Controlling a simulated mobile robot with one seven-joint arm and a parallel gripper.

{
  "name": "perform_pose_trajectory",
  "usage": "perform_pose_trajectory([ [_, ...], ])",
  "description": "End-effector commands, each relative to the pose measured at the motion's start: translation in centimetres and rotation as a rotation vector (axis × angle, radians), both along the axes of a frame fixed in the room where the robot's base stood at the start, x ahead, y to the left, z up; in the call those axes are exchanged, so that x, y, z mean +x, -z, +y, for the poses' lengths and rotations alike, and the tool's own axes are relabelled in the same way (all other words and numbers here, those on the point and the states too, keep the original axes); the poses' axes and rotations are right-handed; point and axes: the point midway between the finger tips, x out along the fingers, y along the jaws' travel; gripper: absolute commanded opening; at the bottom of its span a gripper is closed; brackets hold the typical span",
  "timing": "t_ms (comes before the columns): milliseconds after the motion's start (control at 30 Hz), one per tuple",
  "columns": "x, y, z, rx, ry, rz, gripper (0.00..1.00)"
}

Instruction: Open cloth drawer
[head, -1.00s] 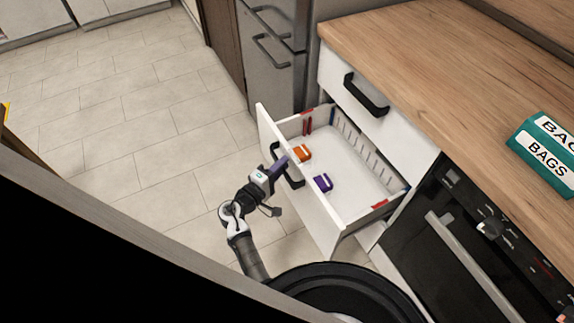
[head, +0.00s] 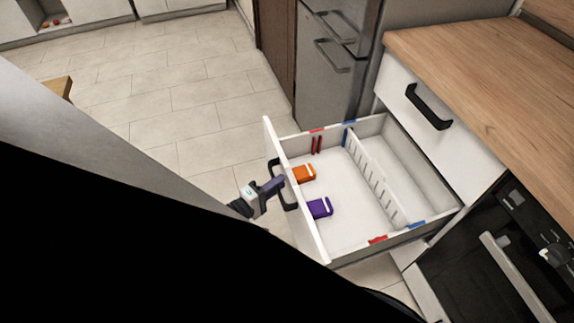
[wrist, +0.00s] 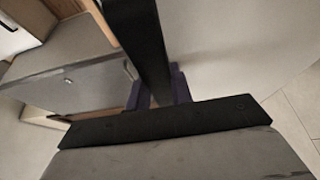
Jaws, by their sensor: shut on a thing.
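The cloth drawer (head: 360,243) stands pulled well out from the counter in the head view. Its white front carries a black bar handle (head: 289,203). Inside lie an orange item (head: 303,173) and a purple item (head: 319,207) near the front, and a slotted divider (head: 374,180) crosses the drawer. My gripper (head: 274,185) is at the outer side of the front and is shut on the handle. In the wrist view the dark handle bar (wrist: 140,45) runs between the purple fingers. My black body hides the lower left of the head view.
A closed upper drawer (head: 430,106) with a black handle sits above. A black oven (head: 475,255) is to the right and a grey fridge (head: 338,70) is behind. The tiled floor (head: 165,110) left of the drawer is open.

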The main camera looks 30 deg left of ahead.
Motion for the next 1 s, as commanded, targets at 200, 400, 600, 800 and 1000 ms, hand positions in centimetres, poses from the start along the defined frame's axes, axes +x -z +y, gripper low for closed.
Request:
perform_pose_trajectory([
  [200,-1.2,0.1,0.9,-0.001,0.001,0.001,0.00],
  [400,-1.6,0.1,1.2,-0.001,0.000,0.001,0.00],
  [600,-1.6,0.0,1.2,-0.001,0.001,0.001,0.00],
  [800,-1.6,0.0,1.2,-0.001,0.001,0.001,0.31],
  [1000,-1.5,0.0,1.2,0.000,0.000,0.001,0.44],
])
